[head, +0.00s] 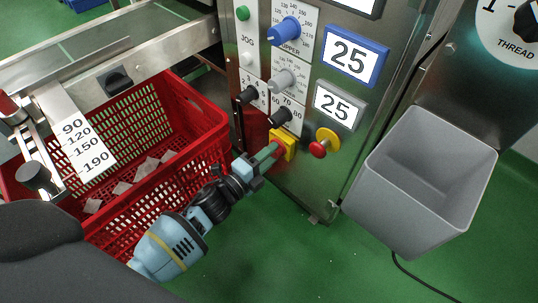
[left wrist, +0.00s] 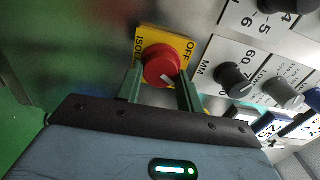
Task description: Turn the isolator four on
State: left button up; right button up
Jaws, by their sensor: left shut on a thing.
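The isolator is a round red knob (left wrist: 162,66) on a yellow plate. In the left wrist view the plate (left wrist: 147,36) shows "ISO" along its left side and "OFF" at its upper right; the rest of its lettering is hidden. A white mark on the knob points toward the lower right in that view. My left gripper (head: 271,152) is shut on the knob, with one green finger on each side, as the left wrist view (left wrist: 160,84) also shows. In the head view the yellow plate (head: 287,141) shows behind the fingers, and the knob is hidden. My right gripper is not in view.
A red emergency button (head: 318,149) on a yellow disc sits right of the isolator. A red crate (head: 207,153) with teabags stands left, a grey bin (head: 420,180) right.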

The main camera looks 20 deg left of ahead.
pick_arm(q)
jog(key=m, duration=0.2)
jog(key=shift+a+f+m, duration=0.1)
jog(key=shift+m, duration=0.5)
jog(key=o, duration=1)
